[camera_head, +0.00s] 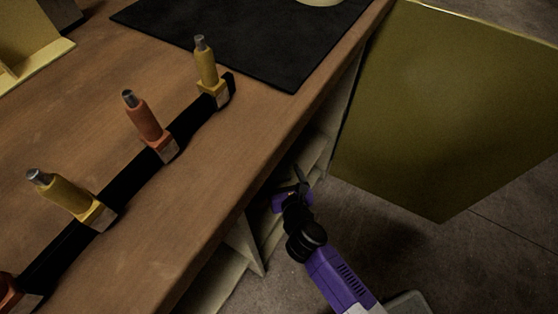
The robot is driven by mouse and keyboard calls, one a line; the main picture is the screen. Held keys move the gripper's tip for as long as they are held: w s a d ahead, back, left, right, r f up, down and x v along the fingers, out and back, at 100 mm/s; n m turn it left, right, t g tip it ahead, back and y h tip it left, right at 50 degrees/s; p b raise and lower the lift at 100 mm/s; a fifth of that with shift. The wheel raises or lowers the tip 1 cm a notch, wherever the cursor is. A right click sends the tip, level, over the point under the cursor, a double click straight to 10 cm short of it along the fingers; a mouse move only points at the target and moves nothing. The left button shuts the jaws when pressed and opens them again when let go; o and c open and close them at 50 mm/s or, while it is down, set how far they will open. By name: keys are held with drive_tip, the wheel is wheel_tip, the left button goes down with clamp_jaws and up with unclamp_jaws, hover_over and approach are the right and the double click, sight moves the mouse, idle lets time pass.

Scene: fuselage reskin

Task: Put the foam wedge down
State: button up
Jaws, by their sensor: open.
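My gripper (290,190) is open beside the shelves under the wooden bench, at the lower middle of the head view. Its fingers point toward the open shelf compartments (318,150). The foam wedge cannot be made out in this view. The gripper's far side and the depth of the shelves are hidden by the bench edge and my own wrist.
The wooden bench top (120,80) overhangs the shelves. A black strip (120,187) on it holds several yellow and orange tools. A black mat (255,40) lies at the back. A large olive panel (450,100) stands to the right. Open floor (490,265) lies below it.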

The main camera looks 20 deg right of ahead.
drive_tip(key=shift+p+v, duration=0.55)
drive_tip(key=shift+v, duration=2)
drive_tip(key=s+d+r+m, duration=0.1)
drive_tip(key=s+r+m, duration=0.6)
drive_tip(key=s+m, duration=0.3)
drive_tip(key=s+d+r+m+t+y, duration=0.1)
drive_tip(key=s+r+m, duration=0.6)
drive_tip(key=s+m, duration=0.3)
drive_tip(key=s+d+r+m+y, duration=0.1)
drive_tip(key=s+r+m, duration=0.7)
drive_tip(key=m, duration=0.6)
drive_tip(key=shift+s+d, duration=0.4)
drive_tip(key=shift+s, duration=0.8)
drive_tip(key=shift+r, duration=0.1)
